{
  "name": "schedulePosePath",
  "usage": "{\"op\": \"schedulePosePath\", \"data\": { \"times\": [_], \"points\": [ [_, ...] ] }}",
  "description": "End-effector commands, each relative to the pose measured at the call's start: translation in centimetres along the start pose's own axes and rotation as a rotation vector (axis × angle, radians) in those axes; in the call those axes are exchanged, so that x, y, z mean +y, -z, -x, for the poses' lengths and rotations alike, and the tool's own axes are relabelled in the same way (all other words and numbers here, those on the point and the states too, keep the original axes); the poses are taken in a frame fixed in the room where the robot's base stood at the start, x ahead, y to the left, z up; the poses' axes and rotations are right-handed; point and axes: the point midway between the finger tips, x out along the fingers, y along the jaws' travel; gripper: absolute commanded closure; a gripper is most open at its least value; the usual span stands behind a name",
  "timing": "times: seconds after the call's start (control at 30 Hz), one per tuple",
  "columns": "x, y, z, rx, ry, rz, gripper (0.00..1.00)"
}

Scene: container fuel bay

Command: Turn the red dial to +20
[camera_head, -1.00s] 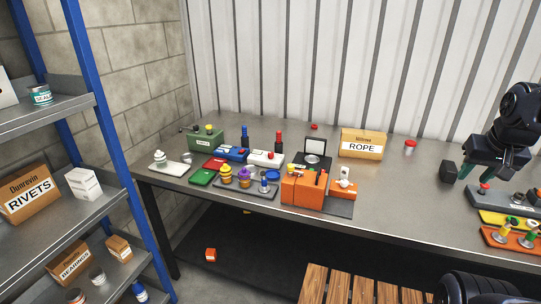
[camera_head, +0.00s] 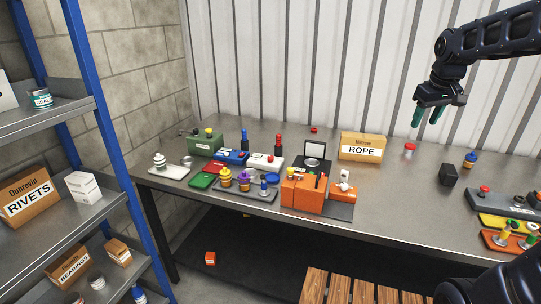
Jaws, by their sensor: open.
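My gripper (camera_head: 427,117) hangs above the back right part of the workbench, its two green fingers apart and empty. It is far to the right of the cluster of small devices. A white box (camera_head: 262,164) in that cluster carries a small red round part (camera_head: 271,158).
A ROPE carton (camera_head: 361,147) and a red-lidded jar (camera_head: 409,150) stand at the back. An orange box (camera_head: 303,195) stands at the front of the cluster. A dark block (camera_head: 449,174) and a blue-topped jar (camera_head: 470,160) are at right. The bench middle is fairly clear.

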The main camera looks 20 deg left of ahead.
Motion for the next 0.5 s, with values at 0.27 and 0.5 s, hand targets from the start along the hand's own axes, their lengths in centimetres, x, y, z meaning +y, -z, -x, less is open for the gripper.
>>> {"op": "schedulePosePath", "data": {
  "times": [0.27,0.5],
  "points": [
    [-2.8,9.3,-2.1,-0.039,0.04,0.227,0.52],
    [-6.6,16.7,-5.0,-0.067,0.075,0.421,0.52]
  ]
}}
